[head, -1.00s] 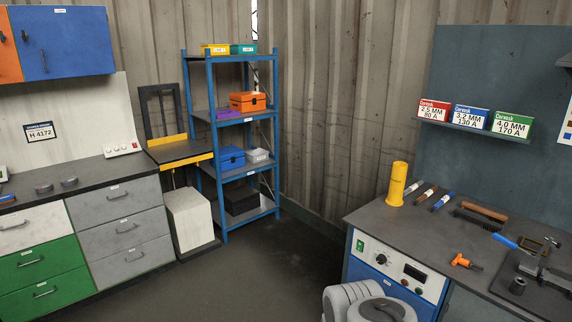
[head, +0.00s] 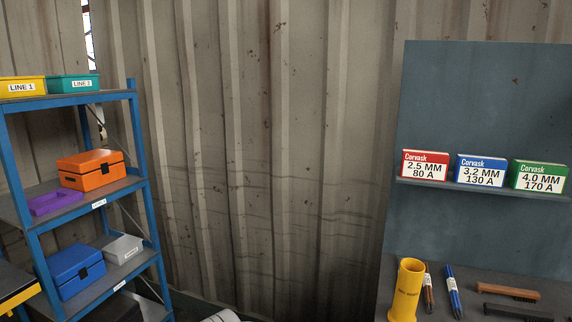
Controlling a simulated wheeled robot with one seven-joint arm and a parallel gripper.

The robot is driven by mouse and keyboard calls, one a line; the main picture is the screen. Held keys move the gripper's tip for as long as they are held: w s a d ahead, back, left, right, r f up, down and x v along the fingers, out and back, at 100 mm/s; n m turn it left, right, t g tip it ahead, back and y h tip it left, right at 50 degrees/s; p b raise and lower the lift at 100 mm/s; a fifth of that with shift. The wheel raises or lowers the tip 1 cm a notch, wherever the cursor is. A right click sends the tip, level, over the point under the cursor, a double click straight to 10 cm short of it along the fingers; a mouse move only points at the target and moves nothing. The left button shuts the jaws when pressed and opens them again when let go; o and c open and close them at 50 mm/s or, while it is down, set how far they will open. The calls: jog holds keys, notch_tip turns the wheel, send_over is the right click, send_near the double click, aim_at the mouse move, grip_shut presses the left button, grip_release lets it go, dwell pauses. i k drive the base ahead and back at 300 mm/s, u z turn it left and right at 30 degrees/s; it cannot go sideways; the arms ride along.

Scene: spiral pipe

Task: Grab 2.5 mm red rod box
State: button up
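The red and white rod box (head: 425,166), marked 2.5 MM 80 A, stands upright on a narrow wall shelf (head: 482,187) at the right of the head view. It is the leftmost of three boxes there. A blue and white box (head: 480,170) marked 3.2 MM 130 A stands to its right, and a green and white box (head: 538,176) marked 4.0 MM 170 A is at the far right. My gripper is not in view.
Below the shelf is a dark workbench (head: 470,302) with a tall yellow cylinder (head: 406,290), markers (head: 453,290) and brushes (head: 508,291). A blue shelving rack (head: 142,190) with coloured boxes stands at the left. Bare corrugated wall lies between rack and bench.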

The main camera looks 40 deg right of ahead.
aim_at(416, 163)
jog(key=i, duration=2.1)
jog(key=z, duration=3.05)
jog(key=i, duration=0.95)
jog(key=u, duration=0.35)
